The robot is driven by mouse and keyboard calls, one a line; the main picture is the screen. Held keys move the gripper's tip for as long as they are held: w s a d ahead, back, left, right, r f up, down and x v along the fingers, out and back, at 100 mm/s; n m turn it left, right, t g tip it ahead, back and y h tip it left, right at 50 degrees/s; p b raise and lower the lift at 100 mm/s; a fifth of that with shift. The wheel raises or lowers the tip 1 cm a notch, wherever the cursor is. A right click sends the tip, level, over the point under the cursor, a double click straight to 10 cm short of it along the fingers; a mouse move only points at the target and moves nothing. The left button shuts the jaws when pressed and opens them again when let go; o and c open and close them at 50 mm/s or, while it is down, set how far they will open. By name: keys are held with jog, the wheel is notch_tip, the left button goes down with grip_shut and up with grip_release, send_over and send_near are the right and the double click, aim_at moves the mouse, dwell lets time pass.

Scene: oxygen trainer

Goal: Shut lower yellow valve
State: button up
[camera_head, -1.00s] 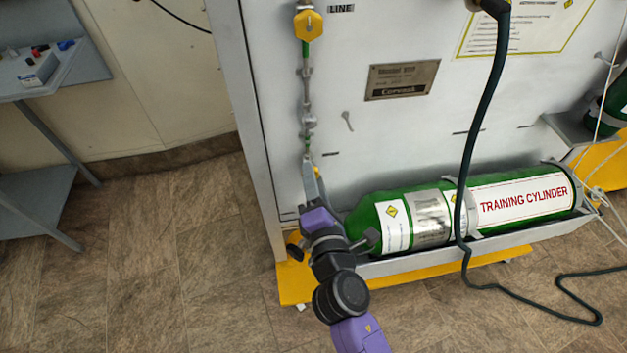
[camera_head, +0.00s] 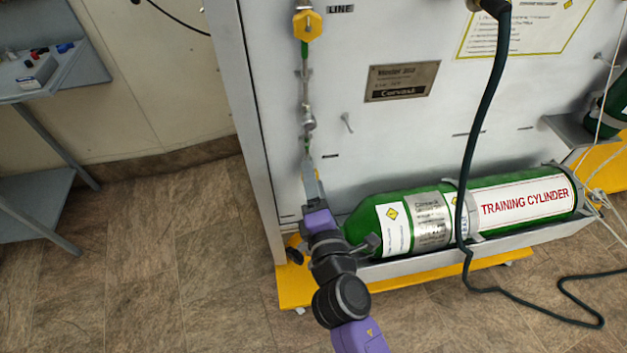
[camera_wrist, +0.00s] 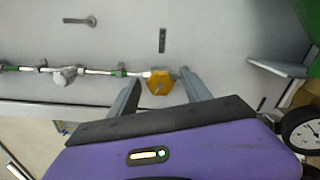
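The lower yellow valve (camera_wrist: 158,88) is a small yellow knob at the end of a thin pipe. In the wrist view it sits between the two grey fingers of my gripper (camera_wrist: 160,77). The fingers are apart, with a visible gap between the knob and each finger. How deep the knob sits between them is hard to tell. In the head view my gripper (camera_head: 311,172) is against the lower part of the panel and hides the lower valve. An upper yellow valve (camera_head: 308,26) shows higher on the same pipe line.
A green training cylinder (camera_head: 395,222) lies in a tray right of my gripper. A dark hose (camera_head: 481,120) hangs in front of the panel (camera_head: 400,130). Floor on the left is clear.

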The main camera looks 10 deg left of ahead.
jog(key=v, duration=0.7)
jog(key=shift+s, duration=0.4)
jog(key=shift+d, duration=0.1)
jog(key=w+a+n+p, duration=0.2)
jog(key=w+n+p, duration=0.5)
jog(key=n, duration=0.5)
jog(key=shift+w+a+p, duration=0.35)
jog(key=shift+w+p, duration=0.05)
jog(key=shift+p, duration=0.45)
grip_shut()
